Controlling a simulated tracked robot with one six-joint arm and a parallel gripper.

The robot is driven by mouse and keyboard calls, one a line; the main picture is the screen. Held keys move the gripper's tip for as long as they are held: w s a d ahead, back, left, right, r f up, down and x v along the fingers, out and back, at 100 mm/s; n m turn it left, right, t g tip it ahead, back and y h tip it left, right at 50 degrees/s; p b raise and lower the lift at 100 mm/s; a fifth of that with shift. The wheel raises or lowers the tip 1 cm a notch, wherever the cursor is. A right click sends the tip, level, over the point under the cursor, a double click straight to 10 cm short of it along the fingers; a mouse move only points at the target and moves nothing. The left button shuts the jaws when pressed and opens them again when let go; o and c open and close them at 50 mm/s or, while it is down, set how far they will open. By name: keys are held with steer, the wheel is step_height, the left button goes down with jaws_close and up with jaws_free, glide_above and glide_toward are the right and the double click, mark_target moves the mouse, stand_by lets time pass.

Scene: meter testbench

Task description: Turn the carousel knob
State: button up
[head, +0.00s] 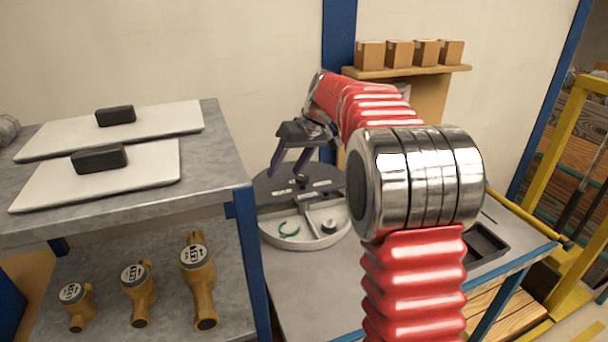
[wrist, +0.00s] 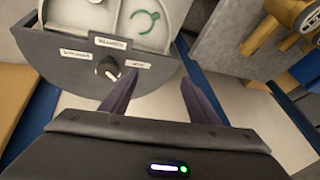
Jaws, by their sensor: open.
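The carousel (head: 276,236) is a round, light grey turntable on the bench, with a dark grey half-cover (head: 268,191) at the back. A small dark knob (head: 301,181) stands on the cover. In the wrist view the knob (wrist: 108,68) is black with a pale pointer mark and has several white labels around it. My gripper (head: 289,170) points down over the cover, fingers spread and empty. In the wrist view my gripper (wrist: 158,80) has its left fingertip close to the knob's right side; the knob is not between the fingers. Contact cannot be told.
A green hook-shaped piece (head: 289,229) lies in one carousel compartment. A grey shelf (head: 228,165) at left holds black blocks on white boards, with yellow meters below. A dark tray (head: 485,244) sits at the bench's right. Boxes stand on a wall shelf (head: 405,72).

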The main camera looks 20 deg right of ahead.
mark_target(303, 177)
steer(key=w+d+r+m+h, duration=0.1)
steer(key=d+r+m+h, duration=0.1)
steer(key=d+r, duration=0.3)
steer(key=shift+w+d+m+t+h, duration=0.25)
steer(key=shift+d+m+t+h, duration=0.05)
steer(key=shift+d+h, duration=0.7)
steer(key=shift+f, duration=0.1)
steer(key=x, duration=1.3)
steer(key=shift+w+f, duration=0.1)
steer(key=shift+f, duration=0.25)
steer(key=shift+c, duration=0.5)
steer(key=c, duration=0.9)
steer(key=shift+d, duration=0.1)
